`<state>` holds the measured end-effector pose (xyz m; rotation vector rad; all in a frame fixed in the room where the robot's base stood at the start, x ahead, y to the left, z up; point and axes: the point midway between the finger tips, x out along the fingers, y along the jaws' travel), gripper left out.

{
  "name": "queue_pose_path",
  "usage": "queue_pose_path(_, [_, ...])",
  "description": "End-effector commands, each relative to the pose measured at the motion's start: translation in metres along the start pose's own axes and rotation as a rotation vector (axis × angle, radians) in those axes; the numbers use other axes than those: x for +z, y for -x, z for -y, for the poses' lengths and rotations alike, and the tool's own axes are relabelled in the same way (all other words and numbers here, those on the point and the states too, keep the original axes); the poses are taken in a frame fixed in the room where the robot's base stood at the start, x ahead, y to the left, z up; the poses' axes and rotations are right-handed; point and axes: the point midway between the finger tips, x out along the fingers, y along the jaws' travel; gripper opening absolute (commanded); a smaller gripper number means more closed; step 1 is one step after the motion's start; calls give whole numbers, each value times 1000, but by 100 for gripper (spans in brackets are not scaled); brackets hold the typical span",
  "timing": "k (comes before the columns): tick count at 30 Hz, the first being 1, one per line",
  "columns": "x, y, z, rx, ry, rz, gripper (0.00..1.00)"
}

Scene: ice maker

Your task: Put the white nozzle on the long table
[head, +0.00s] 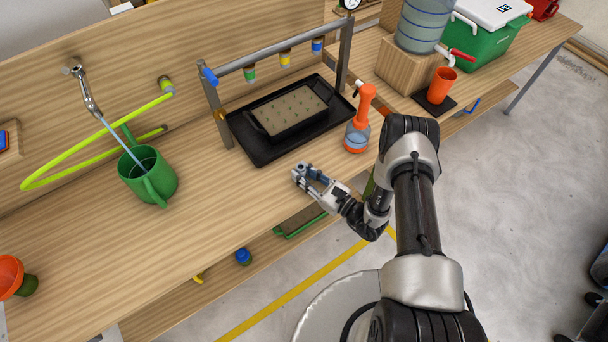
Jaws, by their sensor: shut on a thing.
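My gripper (299,174) is low over the long table (220,215), near its front edge, in front of the black tray. It is shut on a small pale thing at its fingertips, which looks like the white nozzle (297,171). The fingers cover most of it, and I cannot tell whether it touches the tabletop. A green nozzle (249,73), a yellow nozzle (285,60) and a blue nozzle (317,46) hang on the metal bar (270,58) above the tray.
An orange spray bottle (359,125) stands right of my gripper, close by. The black tray (252,150) with a seedling box lies behind. A green watering can (150,178) stands left under a tap. The tabletop between can and gripper is clear. A lower shelf shows below.

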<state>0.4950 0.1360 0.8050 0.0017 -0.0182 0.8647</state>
Motion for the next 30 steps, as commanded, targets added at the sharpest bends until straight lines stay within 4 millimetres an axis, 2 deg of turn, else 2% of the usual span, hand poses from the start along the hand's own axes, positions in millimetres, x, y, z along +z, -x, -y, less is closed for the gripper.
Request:
queue_pose_path(1, [-11, 2, -2, -2, -1, -22, 0])
queue_pose_path(3, [-13, 2, -2, -3, -1, -23, 0])
queue_pose_path(18, [-20, 3, -1, -7, 1, -25, 0])
queue_pose_path(19, [-20, 3, -1, -7, 1, -25, 24])
queue_pose_path(26, [-20, 5, -1, -9, 1, -25, 39])
queue_pose_path(30, [-19, 20, 1, -14, 0, -22, 46])
